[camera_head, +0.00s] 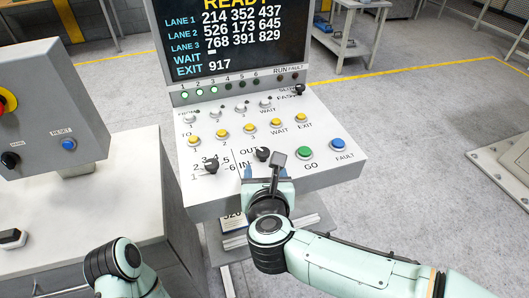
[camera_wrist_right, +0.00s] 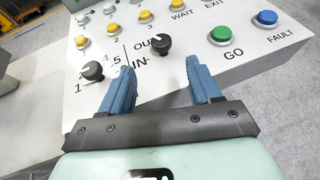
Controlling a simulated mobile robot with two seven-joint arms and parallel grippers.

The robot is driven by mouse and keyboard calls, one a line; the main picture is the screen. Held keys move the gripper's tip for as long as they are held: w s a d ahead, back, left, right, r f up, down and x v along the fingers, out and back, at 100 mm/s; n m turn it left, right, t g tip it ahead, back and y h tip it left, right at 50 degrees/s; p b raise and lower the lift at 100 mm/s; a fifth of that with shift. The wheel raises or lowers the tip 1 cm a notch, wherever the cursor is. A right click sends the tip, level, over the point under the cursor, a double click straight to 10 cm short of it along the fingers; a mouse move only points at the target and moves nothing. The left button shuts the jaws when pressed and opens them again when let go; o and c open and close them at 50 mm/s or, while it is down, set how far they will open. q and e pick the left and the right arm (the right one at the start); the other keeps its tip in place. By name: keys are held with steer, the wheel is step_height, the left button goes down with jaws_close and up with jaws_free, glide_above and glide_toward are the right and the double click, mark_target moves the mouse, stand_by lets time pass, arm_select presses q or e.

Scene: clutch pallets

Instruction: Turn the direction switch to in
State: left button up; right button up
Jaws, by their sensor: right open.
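The direction switch (camera_head: 262,154) is a black knob on the sloping console panel, beside the labels OUT and IN. It also shows in the right wrist view (camera_wrist_right: 160,45), where its pointer appears turned toward OUT. My right gripper (camera_head: 262,173) is at the panel's front edge, just short of the knob. In the wrist view its two blue fingers (camera_wrist_right: 165,70) are spread wide with nothing between them. The knob is beyond the fingertips, between them in the picture, and seems untouched. My left gripper is out of view; only part of that arm shows at lower left.
A numbered selector knob (camera_head: 211,167) is left of the switch. The green GO button (camera_head: 305,153) and blue FAULT button (camera_head: 338,144) are to its right. Yellow buttons (camera_head: 249,124) run behind it. A grey control box (camera_head: 45,100) stands at left.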

mark_target(263, 152)
steer(key=x, duration=1.1)
steer(key=shift+d, duration=0.1)
steer(key=c, duration=1)
